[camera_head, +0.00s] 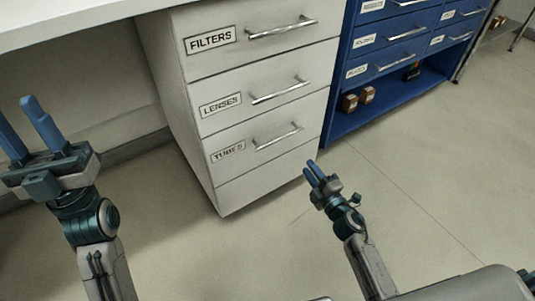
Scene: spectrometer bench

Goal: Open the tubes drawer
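The tubes drawer (268,151) is the third labelled drawer down in the white cabinet, below the filters and lenses drawers. It is shut, with its front in line with the others. Its silver bar handle (279,137) sits right of the "TUBES" label (228,152). My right gripper (314,171) is in front of the cabinet's lower right corner, right of and below the handle in the picture, and apart from it. Its two blue fingers look close together. My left gripper (22,124) is at the far left, away from the drawers, with its two blue fingers spread and nothing between them.
The filters drawer (262,40) and lenses drawer (265,91) above are shut. A blue drawer cabinet (400,50) stands to the right, with small brown boxes (350,103) on its open lower shelf. A white worktop (60,20) is at upper left. The floor in front is clear.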

